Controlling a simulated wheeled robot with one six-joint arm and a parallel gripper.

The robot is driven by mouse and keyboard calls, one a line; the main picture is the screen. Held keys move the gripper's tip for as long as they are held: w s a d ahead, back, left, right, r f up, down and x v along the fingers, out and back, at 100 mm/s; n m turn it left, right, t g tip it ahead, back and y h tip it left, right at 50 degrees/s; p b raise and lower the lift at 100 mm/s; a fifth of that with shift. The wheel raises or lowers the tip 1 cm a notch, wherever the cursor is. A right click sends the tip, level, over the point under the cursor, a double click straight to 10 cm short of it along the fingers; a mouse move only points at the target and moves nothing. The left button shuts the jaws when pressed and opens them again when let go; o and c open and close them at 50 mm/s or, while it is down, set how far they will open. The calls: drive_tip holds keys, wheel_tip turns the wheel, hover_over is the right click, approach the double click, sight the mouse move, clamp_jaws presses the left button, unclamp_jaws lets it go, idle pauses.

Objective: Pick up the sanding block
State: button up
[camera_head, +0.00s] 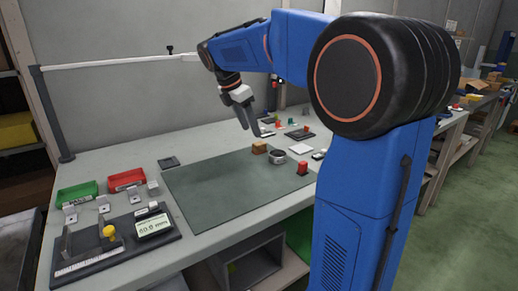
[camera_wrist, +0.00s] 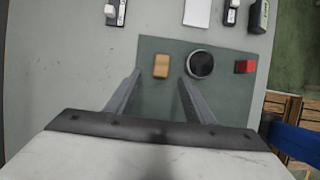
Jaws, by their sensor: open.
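The sanding block looks to be the small tan-brown block (camera_head: 259,147) on the far right part of the green mat (camera_head: 215,185). In the wrist view the block (camera_wrist: 161,66) lies on the mat, ahead of the fingertips and between their lines, nearer the left finger. My gripper (camera_head: 249,118) hangs above the bench, pointing down, a little behind and left of the block in the head view. In the wrist view my gripper (camera_wrist: 160,78) is open and empty, its two fingers wide apart. Nothing touches the block.
A round dark-topped metal piece (camera_wrist: 200,64) stands close right of the block. A red block (camera_wrist: 245,66) lies farther right. Beyond the mat are a white card (camera_wrist: 198,12) and small tools. Red and green trays (camera_head: 126,179) and a gauge (camera_head: 153,224) stand at left. The mat's middle is clear.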

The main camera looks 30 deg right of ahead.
sight(258, 143)
drive_tip(key=shift+x, duration=3.85)
drive_tip(key=shift+d, duration=0.1)
drive_tip(key=c, duration=1.1)
